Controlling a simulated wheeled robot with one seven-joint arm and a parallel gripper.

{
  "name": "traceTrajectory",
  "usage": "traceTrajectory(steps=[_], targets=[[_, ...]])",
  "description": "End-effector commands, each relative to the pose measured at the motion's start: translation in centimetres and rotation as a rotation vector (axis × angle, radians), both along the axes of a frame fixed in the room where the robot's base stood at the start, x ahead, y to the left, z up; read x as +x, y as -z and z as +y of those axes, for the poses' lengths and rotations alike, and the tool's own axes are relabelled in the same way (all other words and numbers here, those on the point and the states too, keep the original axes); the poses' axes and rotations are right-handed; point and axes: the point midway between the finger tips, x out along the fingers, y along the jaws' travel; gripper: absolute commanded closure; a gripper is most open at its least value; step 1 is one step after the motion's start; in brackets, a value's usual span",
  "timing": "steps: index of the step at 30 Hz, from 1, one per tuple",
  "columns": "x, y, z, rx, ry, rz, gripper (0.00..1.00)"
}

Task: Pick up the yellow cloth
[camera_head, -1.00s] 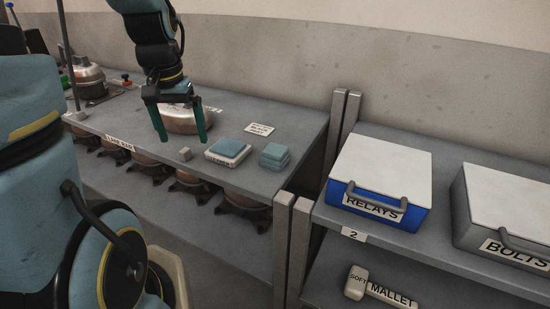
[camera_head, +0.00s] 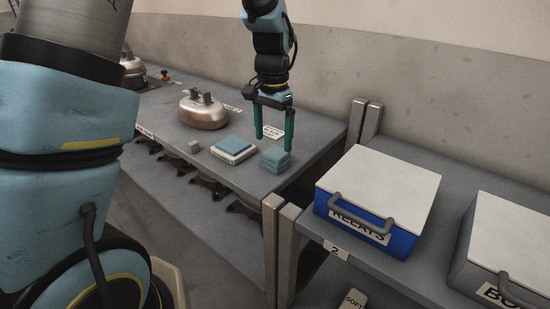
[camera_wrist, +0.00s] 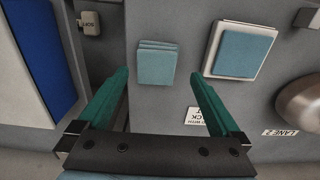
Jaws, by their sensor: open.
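I see no yellow cloth in either view. A small stack of folded blue-teal cloths (camera_head: 275,161) lies near the right front corner of the grey bench. It also shows in the wrist view (camera_wrist: 157,65). Another blue folded cloth (camera_head: 234,145) lies on a white tray (camera_head: 229,156) to its left; it shows at upper right in the wrist view (camera_wrist: 245,52). My gripper (camera_head: 273,137) has its green fingers apart and empty, pointing down above the bench by the stack. In the wrist view the stack appears between and beyond the fingertips (camera_wrist: 160,74).
A printed card (camera_head: 271,131) lies behind the fingers. A blue RELAYS box (camera_head: 375,205) and a grey BOLTS box (camera_head: 510,240) stand on the shelf at right, beyond metal posts.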

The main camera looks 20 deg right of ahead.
Motion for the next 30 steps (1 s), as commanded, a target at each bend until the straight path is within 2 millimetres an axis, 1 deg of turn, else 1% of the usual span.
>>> traceTrajectory(steps=[5,11,13,16,22,23,30], targets=[[-0.1,1.2,-0.1,0.003,0.0,0.001,0.0],[-0.3,4.2,-0.3,0.003,-0.002,0.003,0.0],[-0.2,4.9,-0.4,0.002,-0.002,0.001,0.0],[-0.2,5.5,-0.4,0.001,-0.001,0.0,0.0],[-0.2,5.6,-0.4,0.0,-0.001,-0.001,0.0],[-0.2,5.6,-0.4,0.0,-0.001,-0.001,0.02],[-0.2,5.6,-0.4,0.0,-0.002,-0.001,0.29]])
